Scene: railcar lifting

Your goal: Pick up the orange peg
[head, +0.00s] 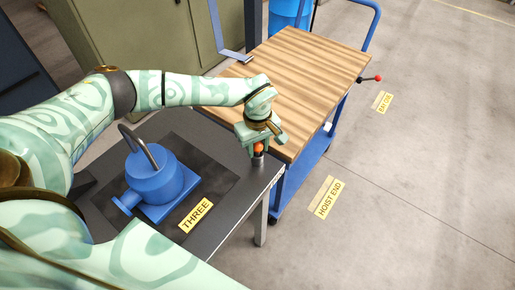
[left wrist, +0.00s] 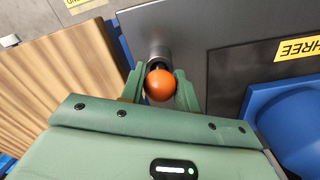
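My left gripper (head: 258,141) is over the corner, with a finger on either side of the peg. The fingers are very close to the head, but I cannot tell whether they grip it. The lower part of the peg is hidden. My right gripper is not in view.
A blue pump-like body (head: 157,178) with a grey hook-shaped pipe stands on the dark table (head: 222,207), beside a yellow THREE label (head: 196,215). A wooden-topped blue cart (head: 300,70) stands close behind the table.

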